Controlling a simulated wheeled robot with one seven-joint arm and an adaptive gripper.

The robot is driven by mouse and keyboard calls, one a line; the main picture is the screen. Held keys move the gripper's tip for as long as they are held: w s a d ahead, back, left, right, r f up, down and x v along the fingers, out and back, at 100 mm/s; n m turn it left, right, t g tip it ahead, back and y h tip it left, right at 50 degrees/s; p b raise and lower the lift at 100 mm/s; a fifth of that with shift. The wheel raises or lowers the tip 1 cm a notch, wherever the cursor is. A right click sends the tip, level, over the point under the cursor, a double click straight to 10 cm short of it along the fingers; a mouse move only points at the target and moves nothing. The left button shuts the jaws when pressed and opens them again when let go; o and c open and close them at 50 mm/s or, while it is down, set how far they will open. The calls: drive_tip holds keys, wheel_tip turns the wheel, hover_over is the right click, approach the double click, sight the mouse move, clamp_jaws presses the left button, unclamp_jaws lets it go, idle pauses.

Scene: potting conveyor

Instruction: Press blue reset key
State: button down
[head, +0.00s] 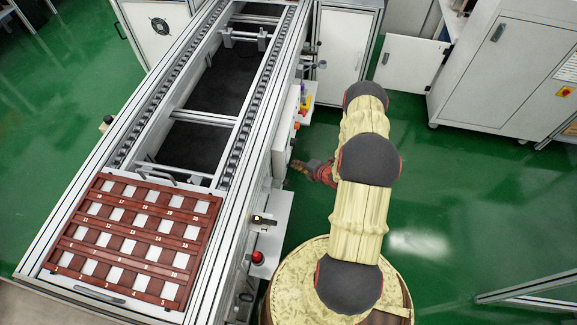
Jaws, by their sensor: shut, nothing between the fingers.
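My gripper (299,166) is small in the head view, beside the right side of the conveyor frame, at the end of my pale-covered arm. It is shut and empty, with its fingers pointing left toward a light grey control box (283,150) on the conveyor's side. I cannot make out a blue reset key; the box face that looks toward the gripper is seen at too steep an angle. Whether the fingertips touch the box cannot be told.
The conveyor (207,145) runs along the left, with a red-brown numbered tray (137,243) at its near end. A red mushroom button (257,257) sits on its side. Small coloured items (306,103) stand on a side shelf. White cabinets (508,75) stand at back right; green floor (450,190) is clear.

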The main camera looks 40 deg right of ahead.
drive_tip(key=s+d, duration=0.4)
drive_tip(key=shift+s, duration=0.25)
drive_tip(key=shift+s, duration=0.1)
idle(0.9)
